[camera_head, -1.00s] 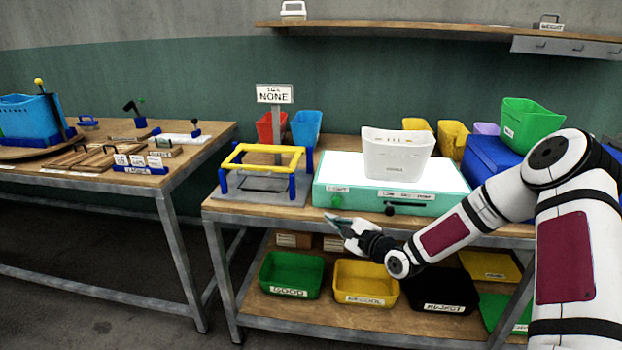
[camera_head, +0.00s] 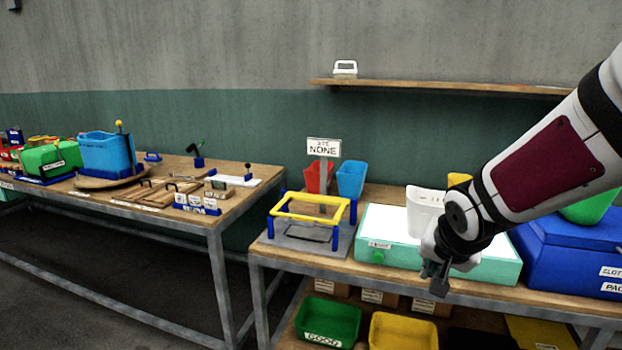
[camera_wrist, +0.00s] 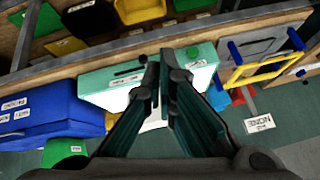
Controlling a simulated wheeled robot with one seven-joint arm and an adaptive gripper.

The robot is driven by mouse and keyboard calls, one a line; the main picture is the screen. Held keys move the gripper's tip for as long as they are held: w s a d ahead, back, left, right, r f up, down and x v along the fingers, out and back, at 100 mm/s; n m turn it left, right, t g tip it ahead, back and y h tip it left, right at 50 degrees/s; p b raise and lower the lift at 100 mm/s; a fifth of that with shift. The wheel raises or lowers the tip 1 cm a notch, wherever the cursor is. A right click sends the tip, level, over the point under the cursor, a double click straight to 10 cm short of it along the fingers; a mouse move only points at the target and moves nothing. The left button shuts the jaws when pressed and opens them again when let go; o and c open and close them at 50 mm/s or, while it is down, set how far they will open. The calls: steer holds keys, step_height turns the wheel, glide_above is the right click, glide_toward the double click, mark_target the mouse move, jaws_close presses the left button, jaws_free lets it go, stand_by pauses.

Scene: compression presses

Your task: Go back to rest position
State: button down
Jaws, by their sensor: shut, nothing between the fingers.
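My gripper (camera_head: 435,279) hangs in front of the teal light box in the head view, fingers pointing down. In the wrist view my gripper (camera_wrist: 160,75) has its two fingertips together with nothing between them. My arm crosses the right side of the head view. It hides part of the white bin (camera_head: 422,212) that stands on the light box (camera_head: 390,250). The light box also shows beyond the fingers in the wrist view (camera_wrist: 105,88).
A yellow-and-blue frame (camera_head: 312,215) stands left of the light box by a sign reading NONE (camera_head: 323,148). A blue box (camera_head: 570,255) is at the right. Green (camera_head: 328,322) and yellow (camera_head: 403,332) bins sit on the lower shelf. Another table (camera_head: 225,210) stands left.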

steer(key=s+a+r+n+g+p, duration=0.1)
steer(key=s+r+n, duration=0.2)
steer(key=s, duration=1.1)
steer(key=s+a+r+n+g+y+p, duration=0.1)
steer(key=s+r, duration=0.5)
steer(key=s, duration=0.8)
steer(key=shift+a+r+n+g+p, duration=0.35)
steer(key=shift+a+n+p, duration=0.35)
steer(key=shift+n, duration=0.3)
